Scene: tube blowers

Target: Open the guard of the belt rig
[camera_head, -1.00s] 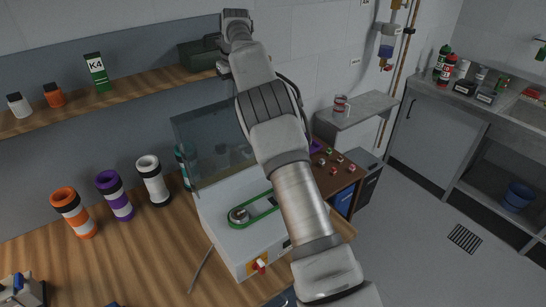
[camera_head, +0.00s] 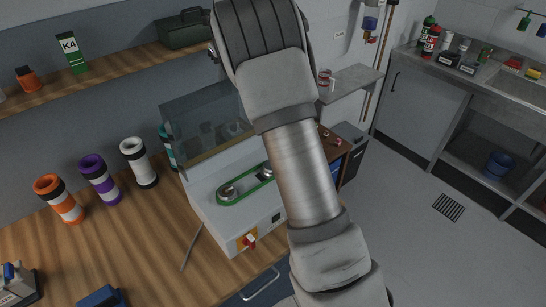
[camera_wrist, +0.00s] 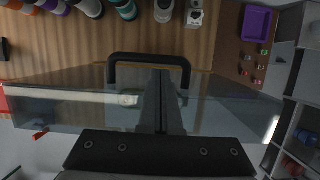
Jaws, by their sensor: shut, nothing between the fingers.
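The belt rig (camera_head: 220,225) is a white box on the wooden bench with a green belt (camera_head: 240,190) on top. Its clear guard (camera_head: 200,120) stands raised at the back of the rig, and the belt looks uncovered in front of it; my arm hides the rig's right part. In the wrist view the guard (camera_wrist: 70,105) spans the picture as a glassy band, with a black U-shaped handle (camera_wrist: 150,57). My gripper (camera_wrist: 161,73) is shut and empty, its tips showing inside the handle's outline. I cannot tell whether they touch it. The gripper is out of the head view.
Orange, purple and white banded tubes (camera_head: 98,178) stand left of the rig. A shelf (camera_head: 110,73) with a green case (camera_head: 185,29) runs above. A rod (camera_head: 191,247) lies on the bench. A red switch (camera_head: 250,239) is on the rig's front. Floor at right is clear.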

